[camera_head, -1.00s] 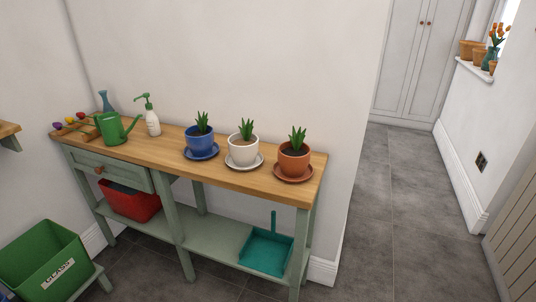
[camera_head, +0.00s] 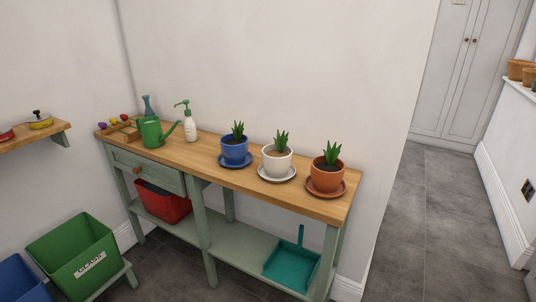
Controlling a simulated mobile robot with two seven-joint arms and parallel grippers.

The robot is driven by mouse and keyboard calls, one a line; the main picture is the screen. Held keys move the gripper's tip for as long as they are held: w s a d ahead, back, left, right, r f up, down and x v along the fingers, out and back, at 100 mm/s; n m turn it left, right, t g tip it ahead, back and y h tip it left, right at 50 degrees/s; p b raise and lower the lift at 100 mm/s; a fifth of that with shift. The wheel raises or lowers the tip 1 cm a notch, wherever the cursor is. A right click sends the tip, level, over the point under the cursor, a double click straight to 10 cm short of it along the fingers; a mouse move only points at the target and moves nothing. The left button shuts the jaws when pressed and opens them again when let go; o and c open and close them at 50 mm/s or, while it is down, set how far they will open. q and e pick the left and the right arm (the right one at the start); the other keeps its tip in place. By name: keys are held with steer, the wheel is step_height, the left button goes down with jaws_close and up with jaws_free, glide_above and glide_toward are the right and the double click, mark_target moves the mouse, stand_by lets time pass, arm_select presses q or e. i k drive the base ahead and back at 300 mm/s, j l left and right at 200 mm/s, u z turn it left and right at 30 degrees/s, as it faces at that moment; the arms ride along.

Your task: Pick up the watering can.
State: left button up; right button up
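The green watering can (camera_head: 152,132) stands upright on the left part of the wooden-topped bench (camera_head: 205,149). Its spout points right, toward a white spray bottle with a green pump (camera_head: 190,124). A blue bottle-like vase (camera_head: 147,106) stands behind the can. Neither of my grippers shows in the head view, and nothing is touching the can.
Blue (camera_head: 235,149), white (camera_head: 277,161) and terracotta (camera_head: 326,176) plant pots stand on saucers along the bench. Below are a red bin (camera_head: 163,203) and a teal dustpan (camera_head: 291,265). A green crate (camera_head: 75,253) is at lower left. Open floor (camera_head: 425,215) lies right.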

mark_target(150, 128)
steer(key=i+j, duration=0.15)
steer(key=j, duration=0.25)
steer(key=i+j+u, duration=0.1)
steer(key=j, duration=0.25)
steer(key=i+j, duration=0.25)
steer(key=j, duration=0.15)
steer(key=i+j+u, duration=0.1)
steer(key=j, duration=0.25)
steer(key=i+j, duration=0.25)
steer(key=j+u, duration=0.05)
steer(key=j, duration=0.1)
